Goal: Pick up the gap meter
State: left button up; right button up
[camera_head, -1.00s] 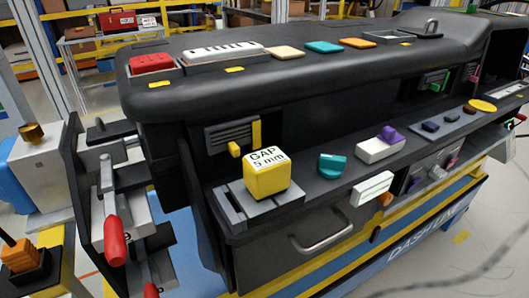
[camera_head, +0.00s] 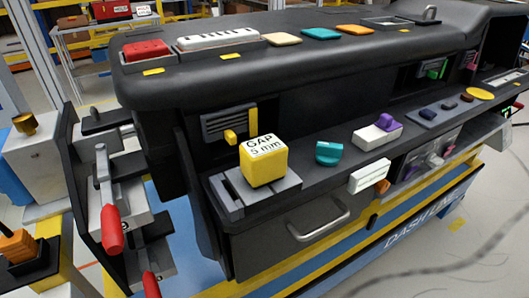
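The gap meter is a yellow cube (camera_head: 263,165) with a white top face that reads "GAP 5 mm". It sits upright on a dark grey stepped block (camera_head: 262,190) at the left end of the dashboard's lower shelf. All of its top and two of its sides show, and nothing covers it. Neither of my grippers is in view.
A drawer handle (camera_head: 318,225) sticks out below. Red-handled levers (camera_head: 112,230) stand at left. The dashboard top (camera_head: 200,75) overhangs the shelf.

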aim_at(263, 159)
jog(key=u, duration=0.5)
jog(key=k, duration=1.15)
jog(key=u, duration=0.3)
jog(key=i, duration=0.6)
jog(key=u, duration=0.05)
